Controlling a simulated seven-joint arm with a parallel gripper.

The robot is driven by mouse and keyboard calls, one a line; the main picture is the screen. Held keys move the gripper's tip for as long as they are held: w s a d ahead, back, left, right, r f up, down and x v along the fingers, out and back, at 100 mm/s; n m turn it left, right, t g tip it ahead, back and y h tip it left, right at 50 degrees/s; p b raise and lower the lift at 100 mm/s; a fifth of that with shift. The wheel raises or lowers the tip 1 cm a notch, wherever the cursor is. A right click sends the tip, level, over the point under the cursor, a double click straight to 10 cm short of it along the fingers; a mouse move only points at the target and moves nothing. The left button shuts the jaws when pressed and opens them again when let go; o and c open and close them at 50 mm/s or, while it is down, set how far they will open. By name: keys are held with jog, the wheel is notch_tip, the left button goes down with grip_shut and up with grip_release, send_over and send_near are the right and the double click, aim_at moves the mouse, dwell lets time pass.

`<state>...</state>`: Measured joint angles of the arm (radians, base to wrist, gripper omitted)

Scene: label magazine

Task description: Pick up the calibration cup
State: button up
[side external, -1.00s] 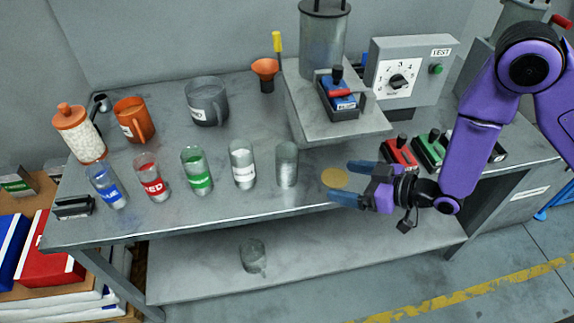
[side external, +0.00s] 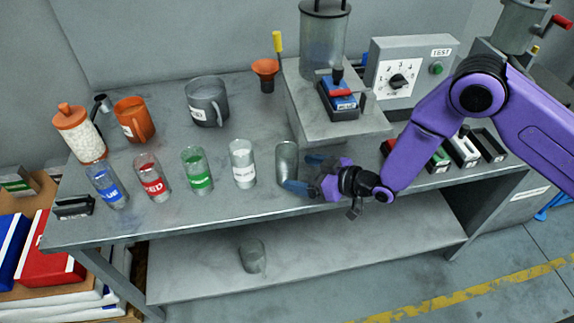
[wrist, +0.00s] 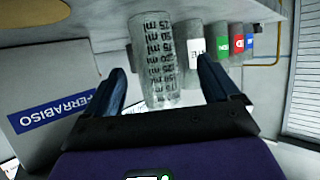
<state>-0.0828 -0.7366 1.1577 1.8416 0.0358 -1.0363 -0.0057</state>
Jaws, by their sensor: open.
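The calibration cup is a clear cylinder (side external: 286,158) standing upright near the front edge of the bench, at the right end of a row of cups. In the wrist view the cup (wrist: 158,55) shows dark graduation marks and appears between my two fingers. My gripper (side external: 301,172) is open, low over the bench at the cup's right side. Its front finger overlaps the cup's lower part in the side view. I cannot tell whether either finger touches the cup.
Cups labelled white (side external: 242,163), green (side external: 197,170), red (side external: 153,177) and blue (side external: 107,185) stand to the left. A raised grey block (side external: 310,118) with a test box (side external: 412,68) stands behind. Several coloured holders (side external: 463,150) lie to the right.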

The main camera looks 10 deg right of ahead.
aim_at(297, 168)
jog(key=shift+w+d+x, duration=0.1)
jog(key=shift+x, duration=1.35)
jog(key=shift+w+d+x, duration=0.1)
jog(key=shift+w+x, duration=0.05)
jog(key=shift+x, duration=1.25)
jog(key=c, duration=1.1)
jog(key=shift+o, duration=0.2)
jog(key=shift+r, duration=0.2)
